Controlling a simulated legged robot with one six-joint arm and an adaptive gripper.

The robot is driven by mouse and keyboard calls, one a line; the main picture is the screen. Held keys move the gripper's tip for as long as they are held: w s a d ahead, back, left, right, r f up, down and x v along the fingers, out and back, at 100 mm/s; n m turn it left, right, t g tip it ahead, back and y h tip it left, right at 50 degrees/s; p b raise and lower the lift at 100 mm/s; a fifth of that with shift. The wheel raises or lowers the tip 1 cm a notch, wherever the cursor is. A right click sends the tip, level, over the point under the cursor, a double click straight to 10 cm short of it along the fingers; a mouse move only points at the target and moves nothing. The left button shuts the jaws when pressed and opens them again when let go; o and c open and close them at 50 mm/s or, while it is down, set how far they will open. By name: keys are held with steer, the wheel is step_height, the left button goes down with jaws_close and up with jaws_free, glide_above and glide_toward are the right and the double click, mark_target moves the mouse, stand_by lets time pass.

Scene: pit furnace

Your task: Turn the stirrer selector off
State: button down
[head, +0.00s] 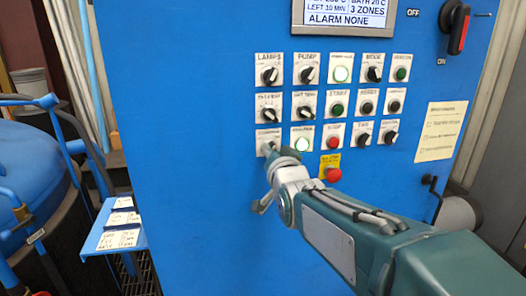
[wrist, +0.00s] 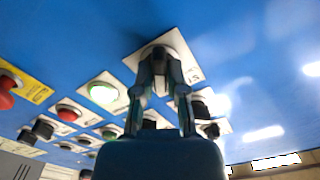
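A black selector knob (wrist: 158,58) on a white plate is at the lower left of the blue panel's button grid in the head view. Its label is too blurred and covered to read fully, so I cannot confirm it is the stirrer selector. My gripper (head: 270,149) is at this knob, covering most of it. In the wrist view my gripper (wrist: 160,80) has a finger on each side of the knob, the tips close in against it. The knob's exact angle is hidden by the fingers.
A lit green button (head: 302,141) is just right of my gripper, and a red stop button (head: 333,174) on yellow sits below right. More selectors and buttons fill the rows above. A red-black main switch (head: 457,30) and a blue shelf (head: 122,236) flank the panel.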

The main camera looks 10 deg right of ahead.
steer(key=shift+r, duration=0.1)
stand_by(0.3)
steer(key=n, duration=0.6)
steer(key=shift+a+r, duration=0.1)
steer(key=n, duration=0.5)
steer(key=shift+n, duration=0.4)
stand_by(0.3)
steer(key=c, duration=0.7)
jaws_free()
steer(key=shift+a, duration=0.2)
steer(key=s, duration=1.2)
